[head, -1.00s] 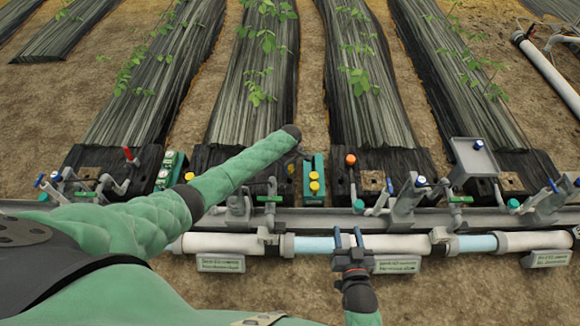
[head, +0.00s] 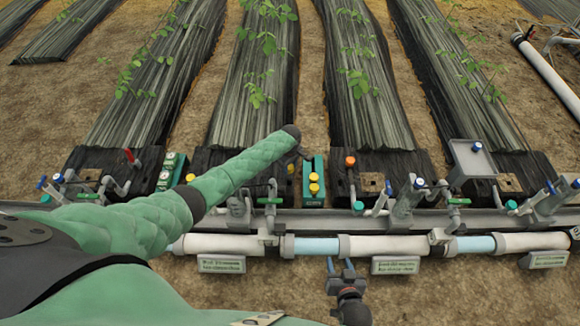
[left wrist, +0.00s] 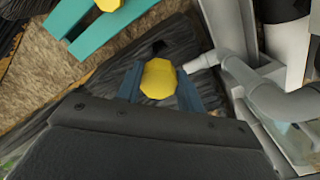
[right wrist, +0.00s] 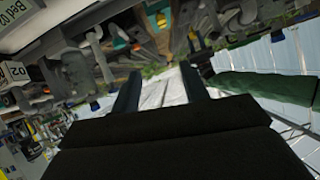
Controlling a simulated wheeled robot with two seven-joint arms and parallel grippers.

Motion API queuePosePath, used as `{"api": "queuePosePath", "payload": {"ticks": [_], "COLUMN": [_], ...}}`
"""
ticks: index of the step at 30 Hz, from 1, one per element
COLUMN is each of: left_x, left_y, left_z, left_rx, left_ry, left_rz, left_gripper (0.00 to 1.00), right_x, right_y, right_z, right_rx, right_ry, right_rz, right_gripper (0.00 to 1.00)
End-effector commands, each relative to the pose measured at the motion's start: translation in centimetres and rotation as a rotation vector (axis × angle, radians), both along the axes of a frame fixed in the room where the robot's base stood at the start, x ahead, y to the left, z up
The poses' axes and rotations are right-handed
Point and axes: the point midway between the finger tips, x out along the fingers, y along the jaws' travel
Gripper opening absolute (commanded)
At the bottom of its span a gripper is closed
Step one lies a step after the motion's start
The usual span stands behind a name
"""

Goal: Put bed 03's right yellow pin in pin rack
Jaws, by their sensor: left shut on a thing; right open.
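My left gripper (head: 301,153) hangs just left of the teal pin rack (head: 317,163). In the left wrist view, its fingers are shut around a yellow pin (left wrist: 159,79). I cannot tell whether that pin is still seated in something below. Part of the rack (left wrist: 83,42) shows at the upper left of the left wrist view, apart from the held pin. My right gripper (head: 341,268) is open and empty, in front of the white pipe.
White pipe (head: 385,245) and a grey rail run across the front, with several blue-handled valves above. An orange knob (head: 350,161) stands right of the rack. A green box with gauges (head: 171,170) is at left. A grey tray (head: 473,160) stands at right.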

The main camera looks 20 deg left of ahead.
Motion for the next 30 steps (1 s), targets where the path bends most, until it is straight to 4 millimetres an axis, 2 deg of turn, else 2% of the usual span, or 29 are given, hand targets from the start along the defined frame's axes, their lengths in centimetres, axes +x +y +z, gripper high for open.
{"api": "queuePosePath", "payload": {"ticks": [30], "left_x": [0.0], "left_y": [0.0], "left_z": [1.5], "left_rx": [0.0], "left_ry": [0.0], "left_rz": [0.0], "left_gripper": [0.16], "right_x": [-8.4], "right_y": [-1.1], "right_z": [-9.3], "right_rx": [-0.07], "right_ry": [0.367], "right_rz": [0.036], "right_gripper": [0.45]}}
